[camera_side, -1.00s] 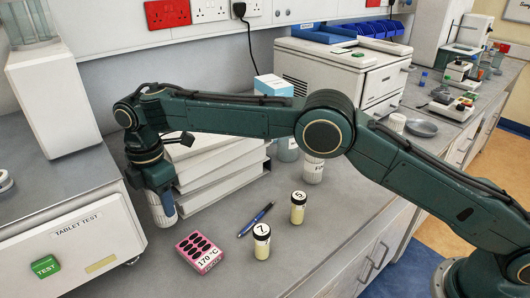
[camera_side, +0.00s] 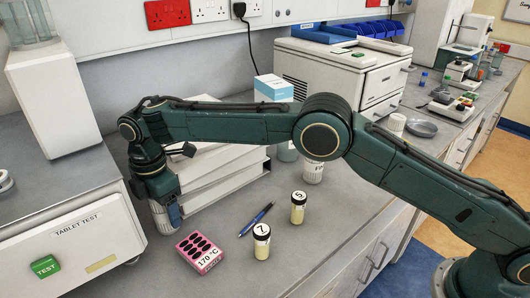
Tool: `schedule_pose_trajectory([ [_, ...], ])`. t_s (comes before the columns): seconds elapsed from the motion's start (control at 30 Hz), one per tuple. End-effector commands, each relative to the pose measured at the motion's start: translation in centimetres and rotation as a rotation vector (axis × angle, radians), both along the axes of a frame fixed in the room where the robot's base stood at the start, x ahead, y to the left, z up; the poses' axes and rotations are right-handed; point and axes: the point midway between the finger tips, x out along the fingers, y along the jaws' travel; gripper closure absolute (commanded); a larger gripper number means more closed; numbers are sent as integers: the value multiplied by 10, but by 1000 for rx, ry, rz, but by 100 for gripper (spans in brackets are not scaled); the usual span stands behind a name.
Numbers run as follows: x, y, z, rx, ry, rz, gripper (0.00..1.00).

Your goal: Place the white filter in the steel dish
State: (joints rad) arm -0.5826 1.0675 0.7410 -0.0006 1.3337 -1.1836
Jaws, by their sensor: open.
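A white, ribbed cylinder that looks like the white filter (camera_side: 158,222) stands on the bench at the left, beside the test machine. My gripper (camera_side: 166,212) points down right over it, with a finger at its right side. The jaws are open; the arm hides the filter's upper part, and I cannot tell whether the fingers touch it. The steel dish (camera_side: 421,129) is a shallow round grey dish far off at the upper right, on the bench beyond my arm. Its visible inside looks empty.
White binders (camera_side: 225,180) are stacked close right of my gripper. A pink box (camera_side: 200,253), a blue pen (camera_side: 256,219) and two vials, 7 (camera_side: 262,242) and 5 (camera_side: 298,208), stand or lie in front. A white cup-like object (camera_side: 396,123) is beside the dish.

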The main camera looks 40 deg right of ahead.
Motion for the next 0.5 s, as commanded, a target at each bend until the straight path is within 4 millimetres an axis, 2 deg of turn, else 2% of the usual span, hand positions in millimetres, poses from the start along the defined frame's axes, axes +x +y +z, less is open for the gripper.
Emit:
schedule_pose_trajectory([
  [0.27,1,0,7,2,-3,0,32],
  [0.5,1,0,32,3,-4,0,32],
])
